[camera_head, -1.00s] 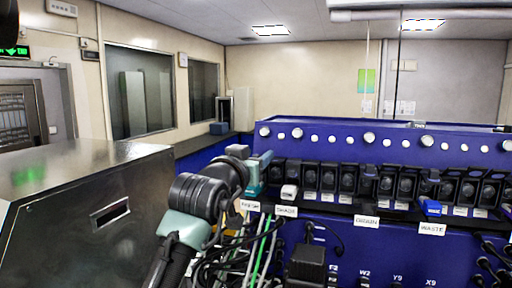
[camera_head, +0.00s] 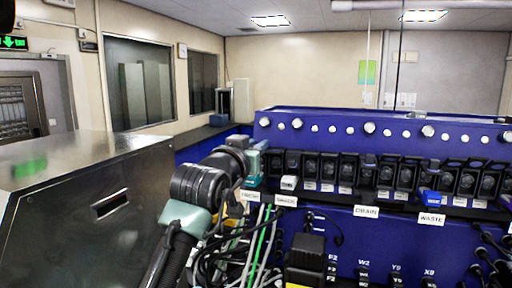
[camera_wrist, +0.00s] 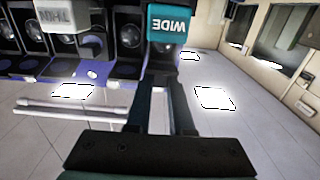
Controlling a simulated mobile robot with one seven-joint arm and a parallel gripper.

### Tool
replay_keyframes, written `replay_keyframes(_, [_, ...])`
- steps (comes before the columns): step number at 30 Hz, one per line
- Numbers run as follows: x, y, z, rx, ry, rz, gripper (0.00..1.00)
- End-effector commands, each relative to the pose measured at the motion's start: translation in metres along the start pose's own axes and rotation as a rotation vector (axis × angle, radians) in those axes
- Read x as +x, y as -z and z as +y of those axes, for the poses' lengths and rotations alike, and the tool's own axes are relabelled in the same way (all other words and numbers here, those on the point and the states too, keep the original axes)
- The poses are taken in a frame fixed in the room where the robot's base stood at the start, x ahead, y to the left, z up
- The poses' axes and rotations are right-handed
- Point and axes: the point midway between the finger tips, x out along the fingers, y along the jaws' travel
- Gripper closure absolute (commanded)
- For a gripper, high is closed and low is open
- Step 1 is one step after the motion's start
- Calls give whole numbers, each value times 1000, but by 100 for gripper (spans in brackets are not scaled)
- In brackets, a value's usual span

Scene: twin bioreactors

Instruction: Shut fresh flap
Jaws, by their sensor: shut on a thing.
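My gripper (camera_wrist: 160,72) is shut on a teal flap (camera_wrist: 171,24) marked WIDE in the wrist view. In the head view my gripper (camera_head: 248,160) reaches the left end of the row of black clamp units on the blue panel. The label (camera_head: 251,195) below it is small and appears to read FRESH. The flap's hinge and its exact angle are mostly hidden by my gripper, so I cannot tell how far it is closed.
A white flap (camera_head: 289,182) marked THIN is just to the right, and a blue one (camera_head: 432,197) sits above the WASTE label (camera_head: 432,219). Tubes and cables (camera_head: 258,245) hang below my gripper. A metal cabinet (camera_head: 90,215) stands at the left.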

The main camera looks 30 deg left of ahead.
Motion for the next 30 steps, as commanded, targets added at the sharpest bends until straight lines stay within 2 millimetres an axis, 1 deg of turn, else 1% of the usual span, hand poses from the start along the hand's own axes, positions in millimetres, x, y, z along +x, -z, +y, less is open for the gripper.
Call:
replay_keyframes(1, [0, -4, 0, -1, -1, 9, 100])
replay_keyframes(5, [-1, -8, 0, -2, -1, 51, 100])
replay_keyframes(12, [-2, -15, 1, -3, -2, 186, 100])
replay_keyframes(21, [-4, -16, 0, -2, 0, 368, 100])
replay_keyframes(30, [-5, -14, 0, 0, 0, 478, 100])
